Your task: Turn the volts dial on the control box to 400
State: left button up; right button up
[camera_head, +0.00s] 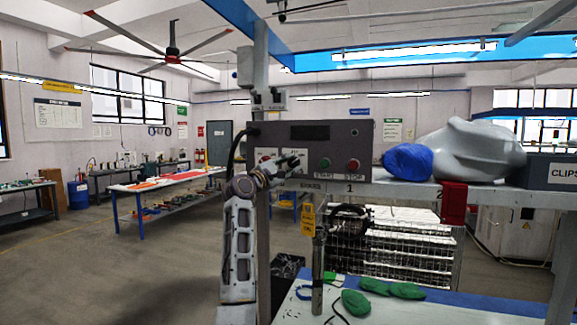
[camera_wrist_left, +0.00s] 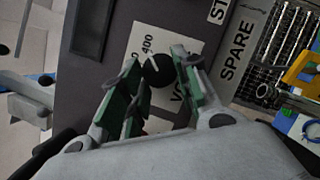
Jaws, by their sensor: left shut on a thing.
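The grey control box (camera_head: 350,137) stands on the shelf in the head view, with a dark display, a green start button (camera_head: 325,164) and a red stop button (camera_head: 353,164). My left gripper (camera_head: 296,161) is at the box's front, over its lower left part. In the left wrist view, the black volts dial (camera_wrist_left: 158,70) sits on a white label (camera_wrist_left: 147,43) marked 400 and partly hidden letters. The green-padded fingers of my left gripper (camera_wrist_left: 154,82) are closed on the dial from both sides. My right gripper is not in view.
A blue bundle (camera_head: 408,161), a grey wrapped shape (camera_head: 470,150) and a CLIPS bin (camera_head: 548,172) stand right of the box. A red cloth (camera_head: 453,203) hangs from the shelf edge. Green items (camera_head: 388,288) lie on the bench below.

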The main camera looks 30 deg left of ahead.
pick_arm(q)
jog(key=shift+f, duration=0.1)
jog(key=o, duration=1)
jog(key=shift+v, duration=6)
jog(key=shift+d, duration=0.1)
